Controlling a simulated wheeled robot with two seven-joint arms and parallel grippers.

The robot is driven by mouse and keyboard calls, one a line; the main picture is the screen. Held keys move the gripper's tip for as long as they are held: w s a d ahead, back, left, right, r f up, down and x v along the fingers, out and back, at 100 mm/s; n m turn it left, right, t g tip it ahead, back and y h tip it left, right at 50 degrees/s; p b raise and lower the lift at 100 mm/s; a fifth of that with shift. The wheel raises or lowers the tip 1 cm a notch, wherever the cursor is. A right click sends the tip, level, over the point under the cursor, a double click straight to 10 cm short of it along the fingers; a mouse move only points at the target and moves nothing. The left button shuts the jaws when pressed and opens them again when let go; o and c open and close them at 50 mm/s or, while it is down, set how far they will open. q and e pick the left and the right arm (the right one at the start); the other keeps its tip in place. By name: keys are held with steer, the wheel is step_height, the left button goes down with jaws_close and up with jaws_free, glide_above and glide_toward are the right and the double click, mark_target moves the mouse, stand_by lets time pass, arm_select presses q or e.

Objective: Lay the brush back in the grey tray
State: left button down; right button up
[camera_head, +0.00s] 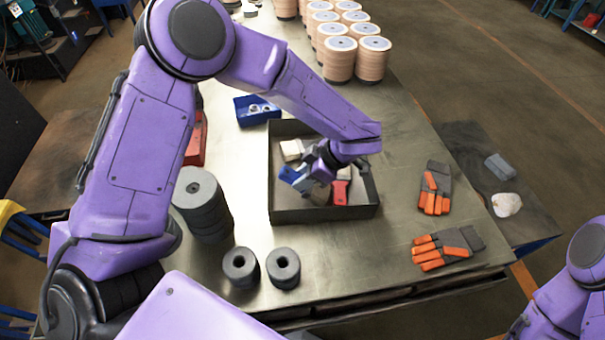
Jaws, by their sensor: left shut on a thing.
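The grey tray (274,190) is a dark open box in the middle of the table. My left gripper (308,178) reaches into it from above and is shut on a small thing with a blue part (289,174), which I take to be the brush. The fingers hide much of it, so its bristles and whether it touches the tray floor cannot be told. A red piece (340,192) and a pale block (292,150) are also in the tray. My right gripper is out of view; only part of its arm shows at the right edge.
A blue bin (239,112) with small rings stands behind the tray. Stacked grey discs (201,205) and two dark rolls (241,266) stand to the left and front. Orange-and-grey gloves (434,190) lie on the right. Several copper-coloured spools (340,60) stand at the back.

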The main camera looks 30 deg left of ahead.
arm_select(q)
steer(key=shift+w+f, duration=0.25)
steer(key=shift+w, duration=0.45)
steer(key=c, duration=0.9)
jaws_free()
steer(key=shift+w+a, duration=0.1)
steer(key=shift+c, duration=0.2)
steer(key=shift+o, duration=1.2)
steer(key=shift+s+r, duration=0.15)
steer(key=shift+s, duration=0.15)
steer(key=shift+s+r, duration=0.3)
steer(key=shift+s, duration=0.35)
steer(key=shift+w+d+r+b, duration=0.3)
steer(key=shift+w+d+r, duration=0.4)
steer(key=s+b+v, duration=0.1)
steer(key=v, duration=0.7)
steer(key=shift+r, duration=0.45)
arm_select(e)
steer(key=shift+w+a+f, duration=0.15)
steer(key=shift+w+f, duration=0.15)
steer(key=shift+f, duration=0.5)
arm_select(q)
steer(key=shift+s+a, duration=0.1)
steer(key=shift+s, duration=0.05)
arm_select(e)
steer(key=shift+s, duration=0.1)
